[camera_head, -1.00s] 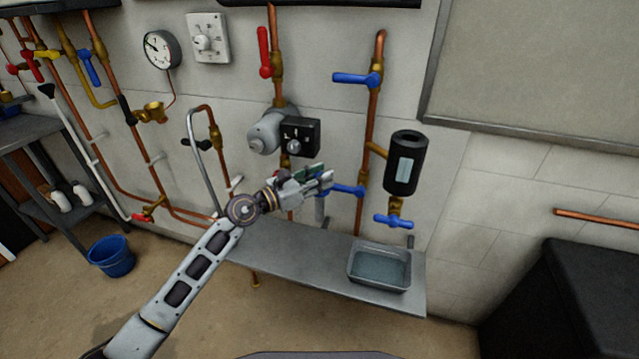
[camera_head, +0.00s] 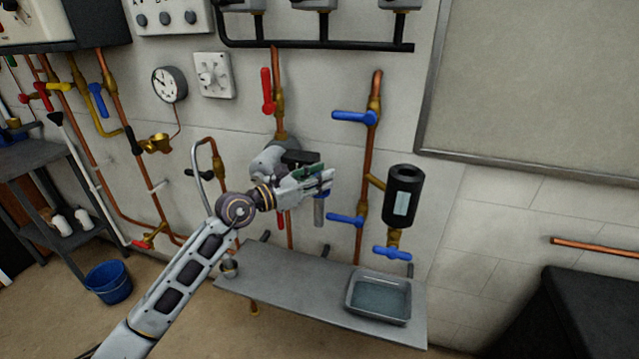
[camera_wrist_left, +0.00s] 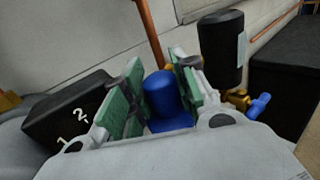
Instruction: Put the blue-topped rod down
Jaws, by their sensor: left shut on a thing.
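My left gripper (camera_head: 325,181) is shut on the blue-topped rod, which it holds upright in the air above the metal bench (camera_head: 262,272). The rod's grey lower part (camera_head: 319,213) hangs below the fingers in the head view, clear of the bench. In the left wrist view, the rod's blue top (camera_wrist_left: 162,94) sits between the green finger pads of the left gripper (camera_wrist_left: 160,88). My right gripper is not in view.
A grey tray (camera_head: 349,298) stands on the bench's right part. A black cylinder (camera_head: 403,190) and blue-handled valves (camera_head: 345,220) are on pipes close to the gripper. A black box (camera_head: 300,157) is behind it. The bench middle is largely bare.

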